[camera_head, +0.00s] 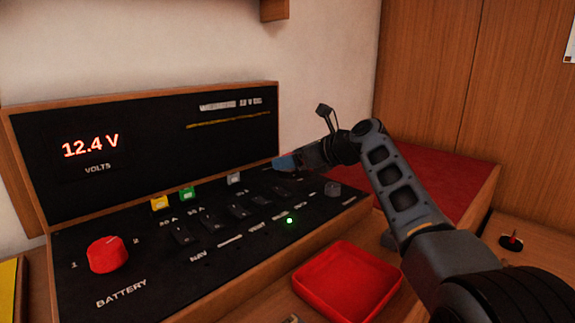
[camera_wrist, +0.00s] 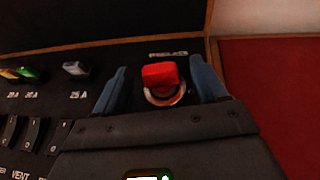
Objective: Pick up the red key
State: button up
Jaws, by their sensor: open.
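The red key (camera_wrist: 160,75) stands in a round metal-rimmed switch at the back right of the black panel, in the wrist view. My gripper (camera_wrist: 158,82) is open, with one blue finger on each side of the key. A gap shows between each finger and the key. In the head view my gripper (camera_head: 285,161) reaches over the panel's back right part, and the key is hidden behind it.
The black panel (camera_head: 140,262) carries a red battery knob (camera_head: 107,255), coloured fuses and several switches. A red tray (camera_head: 347,282) lies in front of it. A red surface (camera_head: 440,172) adjoins at right. A small black round base with a stem (camera_head: 511,243) stands far right.

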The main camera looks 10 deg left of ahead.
jog(key=shift+x, duration=0.8)
jog(key=shift+d, duration=0.1)
jog(key=shift+c, duration=0.2)
jog(key=c, duration=1)
jog(key=shift+r, duration=0.1)
notch_tip(320, 180, up, 4)
jog(key=shift+f, duration=0.1)
jog(key=d+r, duration=0.2)
jog(key=d, duration=0.1)
jog(key=s+d+r+p, duration=0.1)
jog(key=d+r, duration=0.1)
jog(key=d, duration=0.2)
jog(key=d+r+p, duration=0.1)
jog(key=d+r, duration=0.2)
jog(key=d, duration=0.1)
jog(key=shift+s+d+r, duration=0.1)
jog(key=shift+s+d, duration=0.15)
jog(key=shift+s, duration=0.15)
jog(key=shift+p, duration=0.85)
